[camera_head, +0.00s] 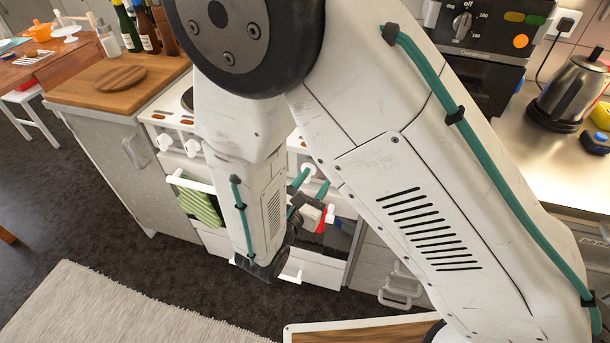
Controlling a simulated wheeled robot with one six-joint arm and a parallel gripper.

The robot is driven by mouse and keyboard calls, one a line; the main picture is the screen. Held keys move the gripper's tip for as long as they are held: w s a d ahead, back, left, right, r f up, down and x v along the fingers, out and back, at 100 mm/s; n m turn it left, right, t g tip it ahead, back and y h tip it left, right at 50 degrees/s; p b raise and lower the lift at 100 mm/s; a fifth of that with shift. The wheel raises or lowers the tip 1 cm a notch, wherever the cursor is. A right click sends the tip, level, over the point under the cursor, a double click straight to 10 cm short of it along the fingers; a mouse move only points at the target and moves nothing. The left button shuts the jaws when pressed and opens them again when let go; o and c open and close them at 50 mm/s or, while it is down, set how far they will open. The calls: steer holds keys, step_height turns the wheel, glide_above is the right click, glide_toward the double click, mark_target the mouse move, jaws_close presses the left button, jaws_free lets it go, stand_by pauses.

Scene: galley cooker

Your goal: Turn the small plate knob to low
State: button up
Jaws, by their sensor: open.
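The white cooker (155,117) stands behind my arm, its front facing me. Two white knobs show on the left of its panel, one far left (165,142) and one beside it (192,148). Another white knob (308,171) shows between my arm links, close to my gripper. I cannot tell which of them is the small plate knob, nor read any setting marks. My gripper (311,184) has two teal-tipped fingers spread apart, pointing at the panel near that third knob. I cannot tell whether they touch it. My arm hides most of the cooker top and the middle of the panel.
A green striped towel (200,206) hangs on the cooker's front rail. A wooden board (115,85) with a round board (118,78) and bottles lies left. A black oven (480,45) and kettle (570,92) stand on the right counter. A rug (110,305) covers the floor.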

steer(key=s+a+f+n+t+y, duration=0.1)
steer(key=a+f+n+t+y, duration=0.1)
steer(key=a+f+n+y, duration=0.15)
steer(key=x, duration=0.7)
steer(key=shift+w+a+f, duration=0.2)
steer(key=shift+f, duration=0.15)
steer(key=c, duration=0.7)
